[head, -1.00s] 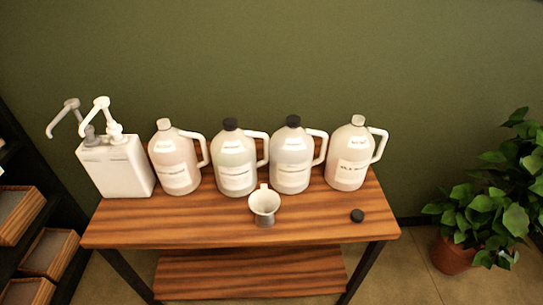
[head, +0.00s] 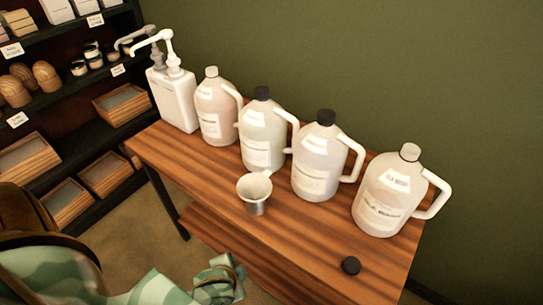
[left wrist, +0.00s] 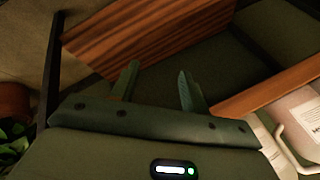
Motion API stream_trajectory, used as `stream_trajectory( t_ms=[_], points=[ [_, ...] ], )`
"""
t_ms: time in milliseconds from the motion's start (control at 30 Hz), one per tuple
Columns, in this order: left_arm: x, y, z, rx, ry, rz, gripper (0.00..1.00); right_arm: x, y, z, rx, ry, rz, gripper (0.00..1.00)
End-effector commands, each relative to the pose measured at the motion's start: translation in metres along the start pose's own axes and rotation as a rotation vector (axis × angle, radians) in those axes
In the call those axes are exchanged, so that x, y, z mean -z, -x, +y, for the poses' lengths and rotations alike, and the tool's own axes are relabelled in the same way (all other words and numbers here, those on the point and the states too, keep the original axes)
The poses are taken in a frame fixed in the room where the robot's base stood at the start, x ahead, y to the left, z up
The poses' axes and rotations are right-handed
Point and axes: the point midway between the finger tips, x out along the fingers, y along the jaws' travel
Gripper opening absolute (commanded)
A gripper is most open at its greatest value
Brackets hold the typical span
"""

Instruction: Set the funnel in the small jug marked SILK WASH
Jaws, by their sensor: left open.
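The funnel (head: 254,190), a pale wide cup with a greyish lower part, stands on the table in front of the jugs. I cannot read the other jugs' labels. My left gripper (left wrist: 157,82) is open and empty in the left wrist view, apart from the wooden tabletop. My right gripper is not in view.
Three more jugs stand in the row: one pale-capped (head: 215,110) and two black-capped (head: 262,133) (head: 319,160). A white pump container (head: 174,98) stands at the left end. A loose black cap (head: 351,265) lies near the front right. Shelves (head: 75,105) stand beyond the table's left end.

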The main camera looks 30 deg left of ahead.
Motion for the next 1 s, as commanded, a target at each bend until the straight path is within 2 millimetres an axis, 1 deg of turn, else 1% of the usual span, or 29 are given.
stream_trajectory(
  t_ms=[33,100,267,300,367,400,467,500,567,600,667,700,767,800,867,900,933,967,1000],
  points=[
    [0.008,0.011,-0.014,0.035,-0.010,0.012,0.45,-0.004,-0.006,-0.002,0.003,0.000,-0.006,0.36],
    [0.020,0.031,-0.035,0.085,-0.022,0.025,0.45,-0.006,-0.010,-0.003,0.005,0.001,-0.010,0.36],
    [0.038,0.079,-0.077,0.195,-0.037,0.048,0.45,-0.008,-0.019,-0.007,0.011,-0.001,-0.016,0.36],
    [0.049,0.088,-0.088,0.233,-0.042,0.079,0.45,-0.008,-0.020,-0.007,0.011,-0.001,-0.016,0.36],
    [0.072,0.095,-0.102,0.288,-0.051,0.149,0.45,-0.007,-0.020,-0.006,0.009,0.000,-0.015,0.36],
    [0.088,0.098,-0.110,0.321,-0.059,0.203,0.45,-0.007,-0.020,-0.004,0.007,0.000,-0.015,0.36],
    [0.114,0.102,-0.120,0.373,-0.074,0.287,0.45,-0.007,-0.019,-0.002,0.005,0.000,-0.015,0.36],
    [0.131,0.106,-0.127,0.406,-0.087,0.346,0.45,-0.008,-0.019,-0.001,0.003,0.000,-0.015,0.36],
    [0.159,0.116,-0.136,0.460,-0.110,0.444,0.45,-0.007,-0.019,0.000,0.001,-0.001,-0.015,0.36],
    [0.178,0.123,-0.142,0.497,-0.130,0.513,0.45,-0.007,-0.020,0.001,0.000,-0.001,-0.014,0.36],
    [0.209,0.137,-0.149,0.555,-0.168,0.630,0.45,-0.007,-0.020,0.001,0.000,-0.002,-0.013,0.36],
    [0.231,0.149,-0.153,0.598,-0.203,0.716,0.45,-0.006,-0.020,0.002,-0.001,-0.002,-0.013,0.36],
    [0.267,0.173,-0.156,0.667,-0.274,0.868,0.45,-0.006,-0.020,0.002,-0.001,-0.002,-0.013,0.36],
    [0.293,0.193,-0.154,0.715,-0.341,0.988,0.45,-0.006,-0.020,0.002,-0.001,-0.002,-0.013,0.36],
    [0.332,0.229,-0.143,0.788,-0.490,1.200,0.45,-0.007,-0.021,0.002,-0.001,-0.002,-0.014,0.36],
    [0.355,0.255,-0.128,0.829,-0.633,1.357,0.45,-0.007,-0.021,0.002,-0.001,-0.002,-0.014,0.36],
    [0.368,0.270,-0.113,0.847,-0.758,1.466,0.45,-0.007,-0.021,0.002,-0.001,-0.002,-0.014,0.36],
    [0.376,0.280,-0.096,0.852,-0.894,1.563,0.45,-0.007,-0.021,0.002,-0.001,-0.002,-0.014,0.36],
    [0.382,0.288,-0.074,0.840,-1.091,1.669,0.45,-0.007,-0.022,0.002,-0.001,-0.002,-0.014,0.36]
  ],
)
